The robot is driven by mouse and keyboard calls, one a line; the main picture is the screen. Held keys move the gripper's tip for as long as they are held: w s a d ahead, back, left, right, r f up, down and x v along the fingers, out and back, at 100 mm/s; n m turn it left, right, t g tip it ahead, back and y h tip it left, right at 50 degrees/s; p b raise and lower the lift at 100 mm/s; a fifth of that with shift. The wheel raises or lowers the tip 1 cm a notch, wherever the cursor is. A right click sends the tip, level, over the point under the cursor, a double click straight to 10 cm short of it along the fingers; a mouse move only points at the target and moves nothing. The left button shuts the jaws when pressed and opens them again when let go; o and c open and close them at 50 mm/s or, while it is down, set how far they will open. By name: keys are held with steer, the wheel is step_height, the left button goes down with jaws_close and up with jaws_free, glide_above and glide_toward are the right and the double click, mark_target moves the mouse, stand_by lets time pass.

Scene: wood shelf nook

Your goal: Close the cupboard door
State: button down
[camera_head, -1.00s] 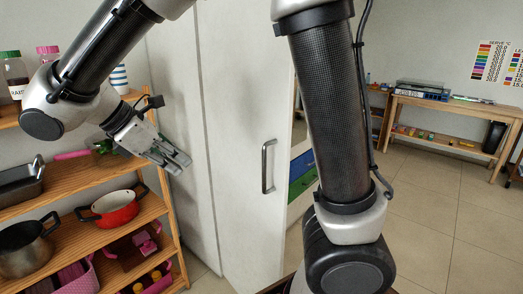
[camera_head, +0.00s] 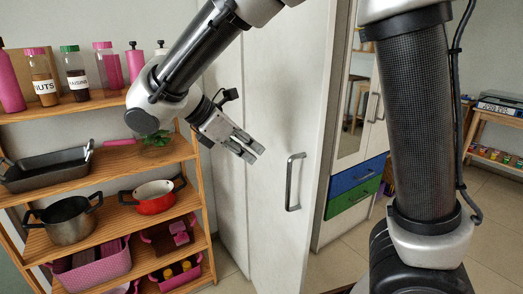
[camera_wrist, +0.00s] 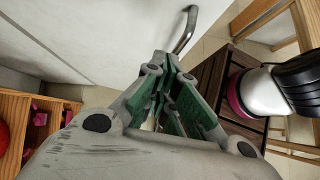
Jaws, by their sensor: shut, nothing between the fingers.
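The cupboard door (camera_head: 280,130) is a tall white panel standing upright in the middle of the head view, its right edge out in front of a mirrored unit. It looks open, but how far is hard to tell. Its metal bar handle (camera_head: 291,183) is near that edge; the handle also shows at the top of the wrist view (camera_wrist: 184,32). My gripper (camera_head: 254,152) is shut and empty, left of and a little above the handle in the head view, pointing down to the right. In the wrist view my gripper (camera_wrist: 172,65) appears just below the handle. Contact with the door is not clear.
A wooden shelf (camera_head: 105,160) on the left holds jars, a black roasting pan (camera_head: 47,170), a steel pot (camera_head: 66,221), a red pot (camera_head: 154,197) and pink baskets. The mirrored unit with blue and green drawers (camera_head: 352,190) stands behind the door. Tiled floor is open at right.

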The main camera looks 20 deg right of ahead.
mark_target(297, 172)
steer(key=shift+w+d+f, duration=0.2)
steer(key=shift+d+f, duration=0.7)
steer(key=shift+d, duration=0.65)
steer(key=shift+w+d+f, duration=0.25)
steer(key=shift+d+f, duration=0.65)
steer(key=shift+d, duration=0.65)
steer(key=shift+w+d+f, duration=0.2)
steer(key=shift+d+f, duration=0.7)
steer(key=shift+d, duration=0.65)
steer(key=shift+d, duration=0.1)
